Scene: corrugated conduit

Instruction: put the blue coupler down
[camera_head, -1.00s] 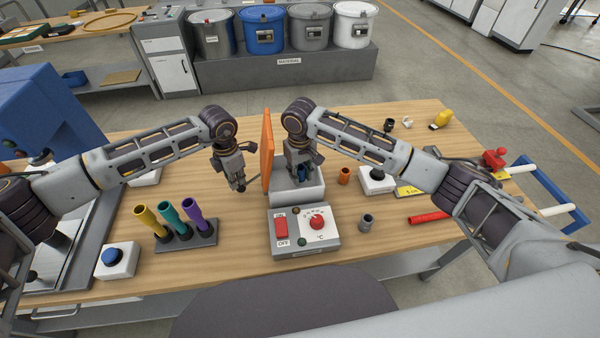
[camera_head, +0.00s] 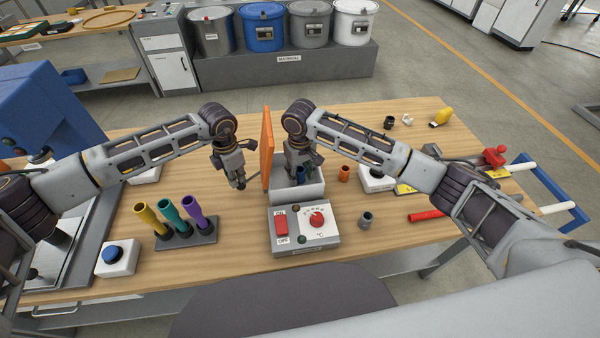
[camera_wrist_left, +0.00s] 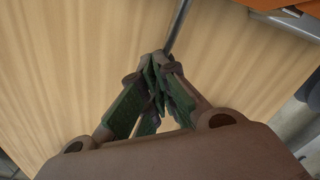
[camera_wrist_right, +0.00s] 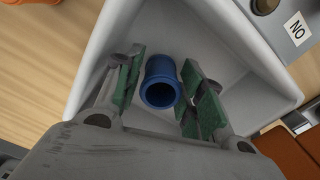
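The blue coupler (camera_wrist_right: 160,82) is a short ribbed tube, seen in the right wrist view inside the light grey tray (camera_wrist_right: 100,60). My right gripper (camera_wrist_right: 162,60) is low over the tray, its green-padded fingers apart on either side of the coupler, with a narrow gap showing. In the head view the coupler (camera_head: 300,179) is partly hidden by my right gripper (camera_head: 303,174), and the tray (camera_head: 311,190) stands behind the control box. My left gripper (camera_head: 239,183) hangs left of the orange panel; its fingertips (camera_wrist_left: 160,58) meet and nothing is clearly held.
The orange panel (camera_head: 267,150) stands upright between my grippers. The control box (camera_head: 300,230) sits in front of the tray. A rack of coloured tubes (camera_head: 188,237) is at left; an orange coupler (camera_head: 344,173) and a grey coupler (camera_head: 366,219) are at right.

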